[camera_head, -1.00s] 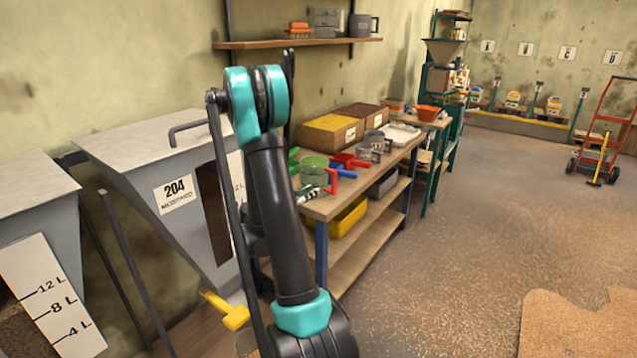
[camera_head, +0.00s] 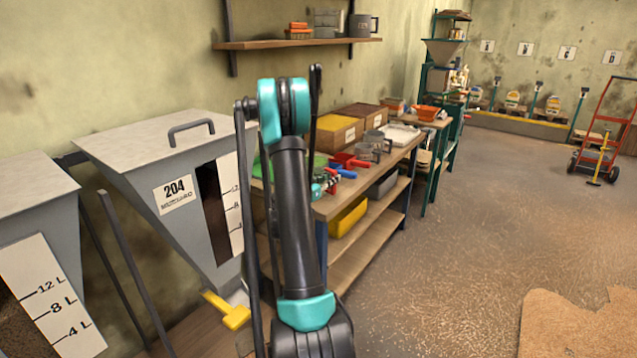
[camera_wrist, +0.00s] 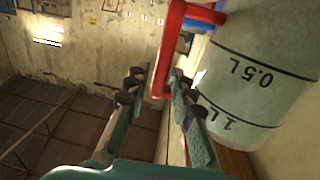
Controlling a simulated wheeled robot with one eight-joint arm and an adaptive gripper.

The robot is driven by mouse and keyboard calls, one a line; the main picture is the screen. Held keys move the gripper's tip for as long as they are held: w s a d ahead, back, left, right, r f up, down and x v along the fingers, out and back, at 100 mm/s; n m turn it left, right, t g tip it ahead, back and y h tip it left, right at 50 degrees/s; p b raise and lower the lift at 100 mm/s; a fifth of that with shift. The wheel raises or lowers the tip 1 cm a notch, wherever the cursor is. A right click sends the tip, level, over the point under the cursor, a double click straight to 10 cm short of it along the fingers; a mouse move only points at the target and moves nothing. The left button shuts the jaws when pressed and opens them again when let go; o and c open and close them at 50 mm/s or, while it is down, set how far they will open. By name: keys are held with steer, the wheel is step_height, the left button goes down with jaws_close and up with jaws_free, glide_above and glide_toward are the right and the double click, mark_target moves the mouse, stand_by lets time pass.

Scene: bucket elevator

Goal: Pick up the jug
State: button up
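The jug (camera_wrist: 262,70) is pale and translucent with 0.5 L and 1 L marks. It fills the right side of the wrist view, appearing tilted there. Its red handle (camera_wrist: 172,45) reaches between the fingertips of my gripper (camera_wrist: 158,82). The fingers stand apart on either side of the handle; the left finger shows a gap, and I cannot tell whether the right one touches. In the head view my arm hides most of the jug on the workbench (camera_head: 336,204); a bit of red shows beside the arm.
Yellow and brown boxes (camera_head: 336,133) are behind. A grey hopper (camera_head: 150,160) is left of my arm.

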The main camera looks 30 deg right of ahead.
steer(key=x, duration=0.5)
steer(key=shift+w+d, duration=0.15)
steer(key=shift+d, duration=0.2)
steer(key=shift+c, duration=0.4)
jaws_close()
